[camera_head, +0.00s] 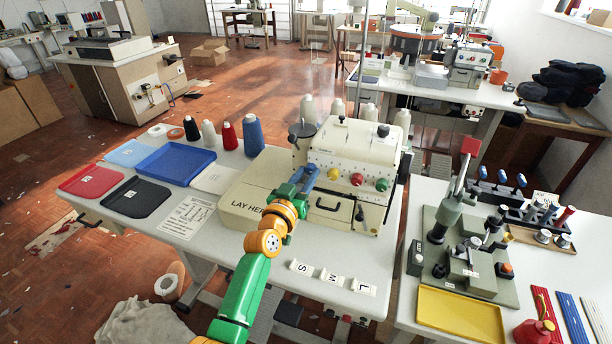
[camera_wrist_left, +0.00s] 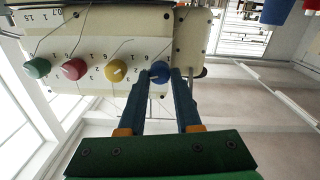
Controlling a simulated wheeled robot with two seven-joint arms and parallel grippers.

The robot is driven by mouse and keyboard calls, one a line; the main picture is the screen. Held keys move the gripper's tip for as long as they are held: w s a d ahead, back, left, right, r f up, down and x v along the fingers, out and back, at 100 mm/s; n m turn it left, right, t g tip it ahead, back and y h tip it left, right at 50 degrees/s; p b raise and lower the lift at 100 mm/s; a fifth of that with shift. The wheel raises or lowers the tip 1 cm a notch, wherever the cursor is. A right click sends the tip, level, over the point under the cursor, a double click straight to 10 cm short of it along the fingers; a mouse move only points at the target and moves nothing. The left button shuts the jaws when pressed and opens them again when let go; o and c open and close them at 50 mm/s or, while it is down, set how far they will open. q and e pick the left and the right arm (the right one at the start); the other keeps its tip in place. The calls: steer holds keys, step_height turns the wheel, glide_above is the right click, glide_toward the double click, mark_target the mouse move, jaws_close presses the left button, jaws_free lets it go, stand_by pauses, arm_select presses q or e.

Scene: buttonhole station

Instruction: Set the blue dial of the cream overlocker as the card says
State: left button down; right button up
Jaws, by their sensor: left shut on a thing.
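The cream overlocker (camera_head: 352,148) stands on the white table. Its yellow (camera_head: 333,173), red (camera_head: 357,179) and green (camera_head: 381,184) dials show in the head view. My left gripper (camera_head: 306,174) is at the left end of that row and hides the blue dial there. In the left wrist view the blue dial (camera_wrist_left: 160,70) sits between the fingertips of my left gripper (camera_wrist_left: 162,76), shut on it. Its pointer and setting cannot be read. A printed card (camera_head: 187,217) lies at the table's front left; its text is too small to read. My right gripper is out of view.
Thread cones (camera_head: 253,135), a blue tray (camera_head: 176,162) and red (camera_head: 92,180) and black (camera_head: 136,198) mats lie to the left. S, M and L tags (camera_head: 331,277) lie in front. A grey-green press (camera_head: 462,250) stands on the right table.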

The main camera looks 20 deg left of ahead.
arm_select(q)
steer(key=n, duration=0.5)
steer(key=shift+f+n, duration=0.1)
steer(key=shift+n, duration=2.2)
steer(key=c, duration=0.6)
jaws_free()
steer(key=s, duration=0.7)
steer(key=shift+a+p, duration=0.25)
steer(key=shift+p, duration=0.2)
